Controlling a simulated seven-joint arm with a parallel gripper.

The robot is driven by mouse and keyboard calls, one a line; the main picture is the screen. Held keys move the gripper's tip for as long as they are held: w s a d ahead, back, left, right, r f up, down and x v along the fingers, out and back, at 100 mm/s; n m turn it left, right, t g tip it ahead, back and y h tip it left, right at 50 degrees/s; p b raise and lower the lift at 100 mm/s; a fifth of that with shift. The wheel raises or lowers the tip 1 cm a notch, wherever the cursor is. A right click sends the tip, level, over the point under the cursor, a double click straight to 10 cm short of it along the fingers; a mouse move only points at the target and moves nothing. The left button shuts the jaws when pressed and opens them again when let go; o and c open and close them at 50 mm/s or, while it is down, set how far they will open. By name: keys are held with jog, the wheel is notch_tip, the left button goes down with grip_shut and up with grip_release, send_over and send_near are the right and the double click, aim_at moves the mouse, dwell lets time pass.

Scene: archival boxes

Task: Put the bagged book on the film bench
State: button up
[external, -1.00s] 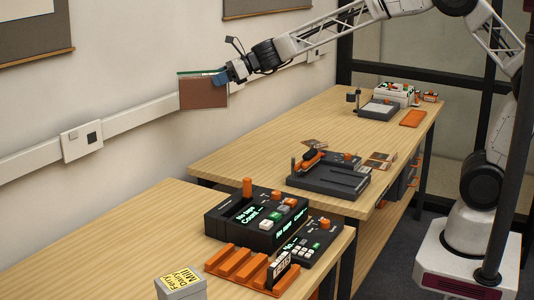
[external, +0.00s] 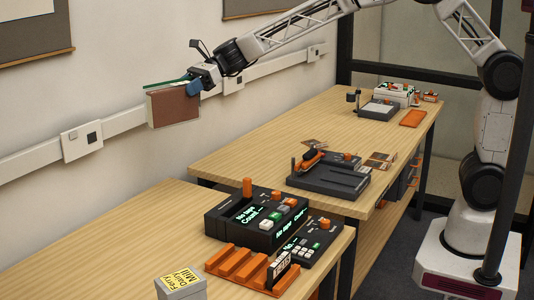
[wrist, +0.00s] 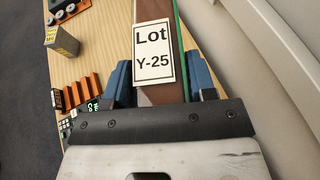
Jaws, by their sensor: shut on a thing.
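The bagged book (external: 174,107) is a flat brown block with a green edge, held up in the air near the wall. In the wrist view the book (wrist: 160,95) carries a white label reading "Lot Y-25". My gripper (external: 194,88) is shut on its upper edge; in the wrist view the blue fingers of my gripper (wrist: 160,82) lie on either side of it. Two wooden benches show: a near bench (external: 110,235) and a far bench (external: 250,150). No sign tells which is the film bench. The book hangs above and behind the near bench, touching nothing below.
The near bench holds a black counter device (external: 255,217), an orange slotted rack (external: 235,265) and a small grey box (external: 181,287). The far bench holds a black tray device (external: 328,182) and a light plate (external: 380,110). A wall rail (external: 115,128) runs behind. The near bench's left part is clear.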

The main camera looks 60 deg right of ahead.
jog(key=s+a+r+n+g, duration=0.2)
jog(key=a+n+g, duration=0.2)
jog(key=a, duration=0.7)
notch_tip(320, 180, down, 18)
jog(key=shift+s+d+f+y, duration=0.15)
jog(key=shift+d+f+y, duration=0.05)
jog(key=shift+y, duration=0.2)
jog(key=shift+f, duration=0.1)
jog(key=shift+f, duration=3)
jog(key=shift+f, duration=0.15)
jog(key=shift+f, duration=1.75)
jog(key=shift+f, duration=0.1)
jog(key=o, duration=1.3)
jog(key=shift+c, duration=0.2)
